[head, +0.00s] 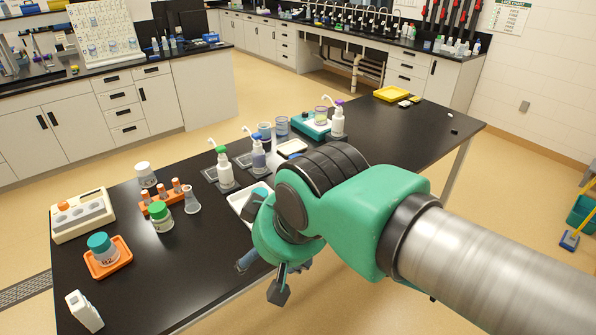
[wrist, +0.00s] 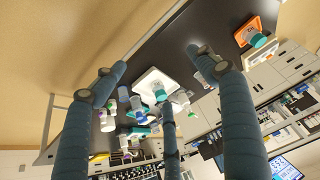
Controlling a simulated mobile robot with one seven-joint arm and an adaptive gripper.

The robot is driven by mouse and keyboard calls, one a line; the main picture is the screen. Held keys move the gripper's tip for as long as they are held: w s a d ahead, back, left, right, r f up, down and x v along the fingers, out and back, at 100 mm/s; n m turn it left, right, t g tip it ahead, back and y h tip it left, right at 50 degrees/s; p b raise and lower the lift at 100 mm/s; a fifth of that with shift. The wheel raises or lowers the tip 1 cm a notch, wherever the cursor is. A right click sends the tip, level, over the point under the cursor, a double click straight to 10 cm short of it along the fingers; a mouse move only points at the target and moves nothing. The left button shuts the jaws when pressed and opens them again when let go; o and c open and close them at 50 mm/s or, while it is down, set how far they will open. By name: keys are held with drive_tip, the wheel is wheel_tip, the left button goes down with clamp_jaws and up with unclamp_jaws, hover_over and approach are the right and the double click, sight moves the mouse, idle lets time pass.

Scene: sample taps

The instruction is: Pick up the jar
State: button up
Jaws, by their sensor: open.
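A jar with a teal lid (head: 101,246) stands upright in an orange tray (head: 117,268) at the table's front left. That jar (wrist: 258,40) also shows at the upper right of the wrist view. Another jar with a green lid (head: 161,218) stands farther back. A white tray (head: 239,201) is partly hidden behind my arm. In the wrist view the white tray (wrist: 143,83) holds a teal-topped item (wrist: 160,94), partly covered by a finger. My gripper (head: 264,277) is open and empty near the table's front edge, right of the jars. Its spread fingers (wrist: 158,68) show in the wrist view.
An orange rack (head: 153,207) with several brown-capped vials, a flask (head: 191,201) and a white-lidded jar (head: 146,175) stand near the green-lidded jar. Pump bottles (head: 223,168) stand mid-table. The table's right part is mostly clear.

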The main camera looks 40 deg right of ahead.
drive_tip(key=w+d+r+g+p, duration=0.1)
drive_tip(key=w+d+r+p, duration=0.2)
drive_tip(key=w, duration=0.5)
drive_tip(key=w+d+r+g+p, duration=0.1)
drive_tip(key=w+d+r, duration=0.4)
drive_tip(key=w, duration=0.4)
drive_tip(key=w+d+n+g+p, duration=0.1)
drive_tip(key=w+d+p, duration=0.1)
drive_tip(key=w+d, duration=0.35)
drive_tip(key=w+d+n+p, duration=0.1)
drive_tip(key=w+d, duration=0.2)
drive_tip(key=w, duration=0.5)
drive_tip(key=w+d+f+g+p, duration=0.1)
drive_tip(key=w+d+f+p, duration=0.1)
drive_tip(key=w+d+f, duration=0.3)
drive_tip(key=w+d+f+g+y+p, duration=0.1)
drive_tip(key=w+d+f, duration=0.5)
drive_tip(key=d, duration=0.8)
drive_tip(key=w+d+f+n+g+p, duration=0.1)
drive_tip(key=w+d+f+p, duration=0.3)
drive_tip(key=d+f, duration=0.5)
drive_tip(key=shift+w+d, duration=0.15)
drive_tip(key=shift+w, duration=0.65)
drive_tip(key=shift+d+f, duration=0.3)
drive_tip(key=shift+f, duration=0.1)
